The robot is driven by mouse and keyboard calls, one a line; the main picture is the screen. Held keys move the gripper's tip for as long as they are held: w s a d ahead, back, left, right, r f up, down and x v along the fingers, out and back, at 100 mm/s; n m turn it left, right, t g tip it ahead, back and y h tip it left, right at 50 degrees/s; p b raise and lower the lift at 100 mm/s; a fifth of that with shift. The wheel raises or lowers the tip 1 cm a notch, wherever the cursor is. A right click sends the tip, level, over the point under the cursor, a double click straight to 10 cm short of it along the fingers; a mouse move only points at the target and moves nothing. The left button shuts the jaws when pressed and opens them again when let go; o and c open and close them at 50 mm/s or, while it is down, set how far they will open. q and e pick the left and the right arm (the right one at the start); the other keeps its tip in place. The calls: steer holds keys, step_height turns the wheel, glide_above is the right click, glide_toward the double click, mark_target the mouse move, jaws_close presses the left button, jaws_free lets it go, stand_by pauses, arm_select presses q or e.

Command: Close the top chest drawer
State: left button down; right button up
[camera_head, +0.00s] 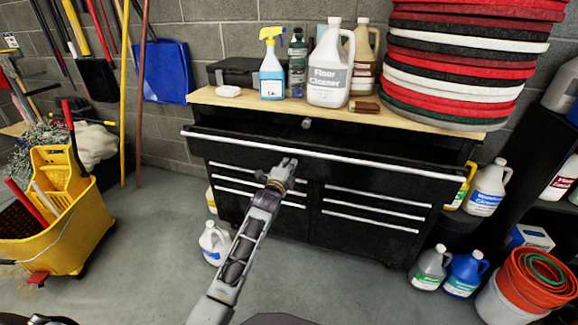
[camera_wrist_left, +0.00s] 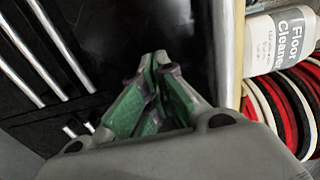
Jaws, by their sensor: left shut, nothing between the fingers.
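The black tool chest (camera_head: 262,225) stands against the wall under a wooden top. Its wide top drawer (camera_head: 310,152) is pulled out, with a dark gap showing behind its long silver front edge. My left gripper (camera_head: 284,168) is shut and empty, in front of the chest just below that silver edge. In the left wrist view the gripper (camera_wrist_left: 157,66) shows shut green fingertips before the black drawer front (camera_wrist_left: 195,35). I cannot tell whether the fingertips touch it. My right gripper is not in view.
The lower drawers (camera_head: 375,208) look shut. Bottles, including a floor cleaner jug (camera_head: 330,70), and a stack of round pads (camera_head: 455,70) stand on the wooden top (camera_head: 215,97). A yellow mop bucket (camera_head: 75,225) is at left. A white jug (camera_head: 214,243) stands on the floor.

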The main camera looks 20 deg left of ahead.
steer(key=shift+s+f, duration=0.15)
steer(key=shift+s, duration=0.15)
arm_select(q)
steer(key=shift+w, duration=0.15)
